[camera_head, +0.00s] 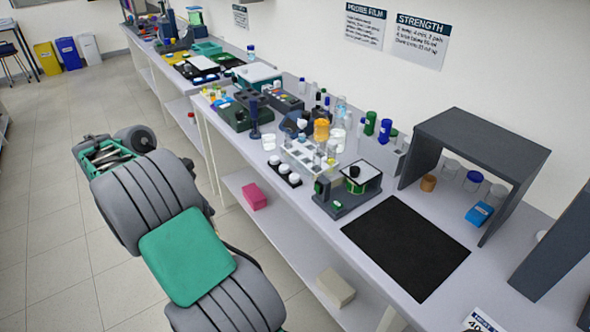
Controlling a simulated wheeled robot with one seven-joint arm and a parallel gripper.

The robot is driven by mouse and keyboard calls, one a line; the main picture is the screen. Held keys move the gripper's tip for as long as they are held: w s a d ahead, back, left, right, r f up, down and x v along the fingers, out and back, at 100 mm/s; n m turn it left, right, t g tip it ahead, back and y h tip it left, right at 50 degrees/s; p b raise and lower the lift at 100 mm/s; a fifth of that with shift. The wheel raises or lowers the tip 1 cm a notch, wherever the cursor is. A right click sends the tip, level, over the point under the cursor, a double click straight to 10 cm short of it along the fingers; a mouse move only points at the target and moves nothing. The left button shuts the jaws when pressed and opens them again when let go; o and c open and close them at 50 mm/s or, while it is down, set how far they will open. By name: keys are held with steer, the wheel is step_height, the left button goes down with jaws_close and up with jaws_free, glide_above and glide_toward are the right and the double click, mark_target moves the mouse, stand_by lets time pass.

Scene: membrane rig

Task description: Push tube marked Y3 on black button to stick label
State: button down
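A white tube rack (309,158) stands on the bench, with a few tubes in it. The markings are too small to read, so I cannot tell which tube is Y3. Right of the rack is a dark grey device (345,202) with green parts and a white-topped section. A round black piece (355,171), which looks like the black button, shows on it. My arm crosses the left of the view, over the floor and away from the rack and device. Its far end (108,156) is at the left; I cannot make out fingers or anything held.
A black mat (406,247) lies bare in front of the device. A grey shelf frame (482,150) with jars stands behind it. White-capped pots in a black holder (284,171) stand beside the rack. Bottles crowd the bench behind. Bench space around the mat is clear.

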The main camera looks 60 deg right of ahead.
steer(key=s+d+n+h, duration=0.1)
steer(key=s+d+n, duration=0.1)
steer(key=s+d, duration=0.6)
steer(key=s+d+n+t+h+b, duration=0.1)
steer(key=s+d+n, duration=0.2)
steer(key=s+d, duration=0.6)
steer(key=d, duration=0.8)
steer(key=shift+d+f+b, duration=0.15)
steer(key=shift+d+b, duration=0.15)
steer(key=shift+d, duration=0.05)
steer(key=shift+s, duration=0.1)
steer(key=c, duration=1.7)
jaws_free()
jaws_close()
